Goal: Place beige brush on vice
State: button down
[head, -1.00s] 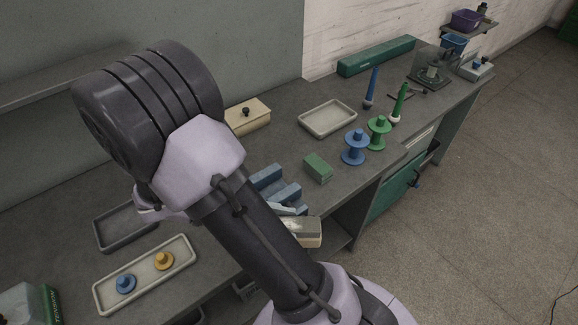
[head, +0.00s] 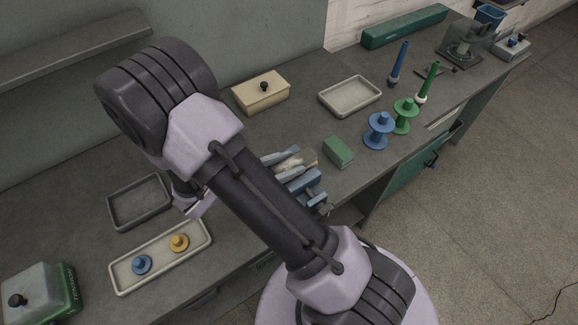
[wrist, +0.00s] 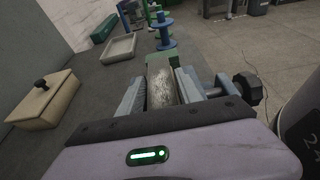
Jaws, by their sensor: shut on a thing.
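The blue vice (head: 304,181) stands on the bench near its front edge, partly hidden behind my arm in the head view. Its screw end with a dark knob (wrist: 249,89) shows at the right of the wrist view. The beige brush (head: 291,163), with pale speckled bristles (wrist: 162,86), is at the vice, between grey-blue side pieces. My gripper (wrist: 160,80) is shut on the brush; its fingers are hard to tell from the vice jaws. I cannot tell whether the brush touches the vice.
A green block (head: 338,151) sits just right of the vice, with blue (head: 378,131) and green (head: 404,116) spools beyond. A beige lidded box (head: 261,93) and pale tray (head: 350,96) stand behind. A tray with blue and yellow pieces (head: 160,257) is at left.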

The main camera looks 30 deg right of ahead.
jog(key=shift+r, duration=0.15)
jog(key=c, duration=0.8)
grip_release()
